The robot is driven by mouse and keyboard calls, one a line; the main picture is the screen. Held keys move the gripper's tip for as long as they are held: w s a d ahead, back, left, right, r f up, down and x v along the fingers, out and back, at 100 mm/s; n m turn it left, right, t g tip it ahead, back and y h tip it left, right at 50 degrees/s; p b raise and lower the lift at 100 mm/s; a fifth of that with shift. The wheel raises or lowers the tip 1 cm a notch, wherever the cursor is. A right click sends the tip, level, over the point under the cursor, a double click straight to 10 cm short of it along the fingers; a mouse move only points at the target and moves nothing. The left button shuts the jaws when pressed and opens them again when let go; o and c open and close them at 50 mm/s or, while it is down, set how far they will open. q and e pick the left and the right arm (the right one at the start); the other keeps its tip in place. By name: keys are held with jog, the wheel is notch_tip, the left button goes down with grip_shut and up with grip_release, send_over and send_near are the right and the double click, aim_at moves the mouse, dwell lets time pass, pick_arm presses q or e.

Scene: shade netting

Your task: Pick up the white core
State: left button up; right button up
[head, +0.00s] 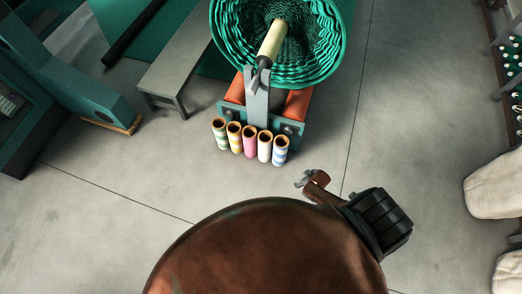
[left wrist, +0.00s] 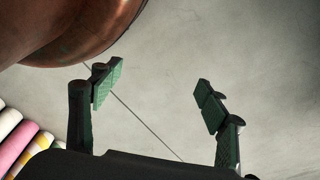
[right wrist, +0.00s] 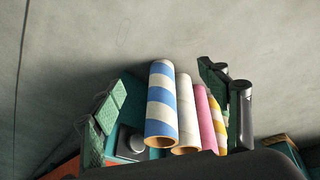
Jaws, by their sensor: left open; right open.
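The white core (head: 265,147) stands in a row of several cores at the front of a teal stand, between the pink core (head: 250,141) and the blue-striped core (head: 281,151). In the right wrist view the white core (right wrist: 188,112) is partly hidden behind the blue-striped core (right wrist: 161,105). My right gripper (right wrist: 163,92) is open and empty, with the cores showing between and beyond its fingers. My left gripper (left wrist: 158,93) is open over bare floor, with a whitish core (left wrist: 8,121) and the pink core (left wrist: 17,144) at the left edge of its view.
A teal stand (head: 231,112) with a ruffled green net roll (head: 325,72) rises behind the cores. A grey bench (head: 180,62) is at the back left. Pale sacks (head: 496,186) lie at the right. Bare floor (head: 130,185) surrounds the stand's front.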

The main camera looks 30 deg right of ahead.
jog(key=o, duration=0.4)
jog(key=w+d+t+b, duration=0.1)
jog(key=w+b, duration=0.9)
jog(key=w, duration=1)
jog(key=shift+w+d+r+n+y, duration=0.15)
jog(key=shift+d+r+n+y, duration=0.2)
jog(key=shift+d, duration=0.25)
pick_arm(q)
jog(key=w+d+r+h+b, duration=0.25)
jog(key=w+d+b, duration=0.35)
jog(key=w+b, duration=0.65)
pick_arm(e)
jog(key=g+y+b, duration=0.1)
jog(key=b, duration=0.2)
send_near(265, 147)
jog(key=w+d, duration=0.3)
pick_arm(q)
notch_tip(265, 147, down, 12)
jog(key=d+t+b, duration=0.1)
jog(key=t+b, duration=0.5)
jog(key=b, duration=0.2)
jog(key=shift+w+d+t, duration=0.2)
jog(key=shift+w+t, duration=0.2)
pick_arm(e)
jog(key=x, duration=1.2)
jog(key=shift+a+n, duration=0.2)
jog(key=shift+n, duration=0.15)
pick_arm(q)
jog(key=shift+r, duration=0.1)
